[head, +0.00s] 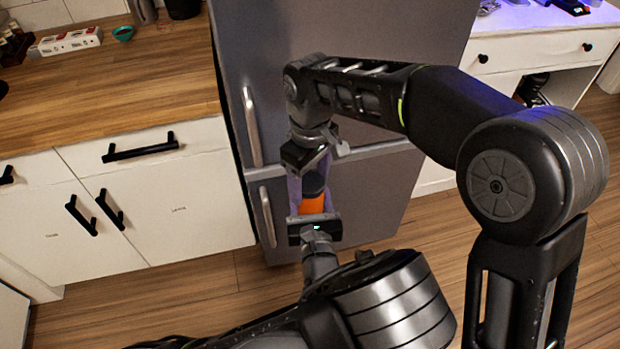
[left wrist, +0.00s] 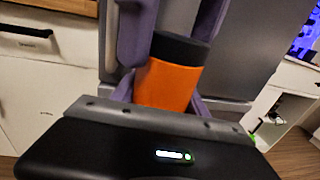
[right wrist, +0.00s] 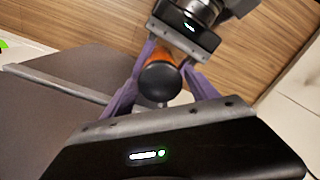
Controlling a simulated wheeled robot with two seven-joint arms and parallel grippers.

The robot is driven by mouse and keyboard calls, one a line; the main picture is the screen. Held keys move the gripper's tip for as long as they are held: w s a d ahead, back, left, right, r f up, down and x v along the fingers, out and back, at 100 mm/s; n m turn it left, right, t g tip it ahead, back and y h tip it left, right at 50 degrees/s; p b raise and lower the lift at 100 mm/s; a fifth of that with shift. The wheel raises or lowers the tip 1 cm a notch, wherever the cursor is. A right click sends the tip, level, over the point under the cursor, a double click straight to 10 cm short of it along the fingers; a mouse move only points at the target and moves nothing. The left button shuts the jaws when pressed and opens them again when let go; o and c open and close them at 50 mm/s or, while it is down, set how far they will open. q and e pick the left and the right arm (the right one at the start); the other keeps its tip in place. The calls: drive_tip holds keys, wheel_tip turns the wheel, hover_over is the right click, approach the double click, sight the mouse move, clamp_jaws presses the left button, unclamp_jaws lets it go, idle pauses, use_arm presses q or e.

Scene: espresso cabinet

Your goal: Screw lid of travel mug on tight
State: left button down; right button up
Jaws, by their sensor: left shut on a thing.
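The travel mug has an orange body (head: 311,204) and a black lid (head: 313,184). It stands roughly upright in front of the grey fridge, held off the floor. My left gripper (head: 312,212) is shut on the orange body from the near side; its purple fingers flank the body (left wrist: 168,84) in the left wrist view. The lid (left wrist: 180,48) sits on top of the body. My right gripper (head: 308,176) comes down from above, with its purple fingers open on either side of the round lid (right wrist: 160,82). I cannot tell whether these fingers touch the lid.
The grey fridge (head: 375,195) with vertical handles (head: 252,128) stands close behind the mug. A wooden counter (head: 110,100) over white cabinets (head: 170,225) is at left. A white desk (head: 545,50) stands at right. The wooden floor (head: 180,300) around is clear.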

drive_tip(key=shift+o, duration=1.1)
wheel_tip(320, 180, up, 8)
drive_tip(key=shift+f, duration=0.25)
